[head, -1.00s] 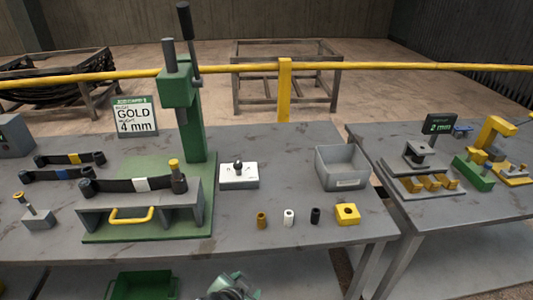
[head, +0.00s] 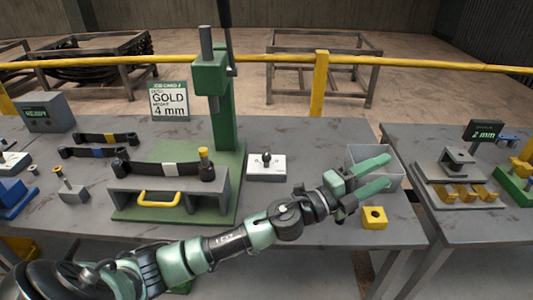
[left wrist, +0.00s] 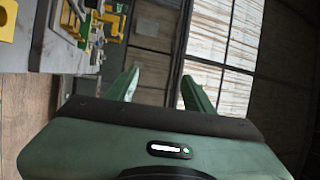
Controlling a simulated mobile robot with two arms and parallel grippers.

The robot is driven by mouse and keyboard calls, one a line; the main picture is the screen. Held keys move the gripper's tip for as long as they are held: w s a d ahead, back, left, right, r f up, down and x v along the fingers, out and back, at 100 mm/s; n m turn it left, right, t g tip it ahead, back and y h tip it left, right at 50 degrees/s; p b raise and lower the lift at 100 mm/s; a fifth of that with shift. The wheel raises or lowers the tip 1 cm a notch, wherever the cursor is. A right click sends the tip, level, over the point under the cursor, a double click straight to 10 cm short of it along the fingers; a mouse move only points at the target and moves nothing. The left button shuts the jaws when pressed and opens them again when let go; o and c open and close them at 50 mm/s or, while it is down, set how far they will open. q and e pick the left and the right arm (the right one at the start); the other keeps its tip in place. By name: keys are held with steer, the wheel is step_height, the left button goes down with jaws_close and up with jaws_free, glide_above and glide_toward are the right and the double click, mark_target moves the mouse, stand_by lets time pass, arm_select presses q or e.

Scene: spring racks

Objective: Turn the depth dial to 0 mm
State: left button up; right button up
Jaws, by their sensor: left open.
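A white plate with a black knob (head: 266,165), which looks like a dial, lies on the workbench right of the green press (head: 222,110). Its markings are too small to read. A dark display (head: 485,131) on the right-hand table reads 2 mm. I cannot tell whether it belongs to this knob. My left gripper (head: 388,171) is open and empty, over the front of the grey bin, to the right of the knob and apart from it. Its spread fingers also show in the left wrist view (left wrist: 160,77). My right gripper is not in view.
The grey bin (head: 358,155) and a yellow block (head: 374,217) are close to my left gripper. A card (head: 169,101) reads GOLD, 4 mm. A grey stand with a yellow handle (head: 159,198) sits before the press. A gap separates the two tables.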

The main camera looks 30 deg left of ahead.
arm_select(q)
steer(key=w+d+m+g+h, duration=0.1)
steer(key=d+m+g+h, duration=0.1)
steer(key=m+g, duration=0.3)
steer(key=m+g+y, duration=0.6)
steer(key=g+y, duration=0.1)
steer(key=y, duration=0.7)
glide_toward(266, 155)
steer(key=p+x, duration=0.1)
steer(key=x, duration=0.6)
steer(key=shift+f, duration=0.1)
steer(key=shift+w+f+p, duration=0.3)
steer(key=shift+f, duration=0.3)
jaws_close()
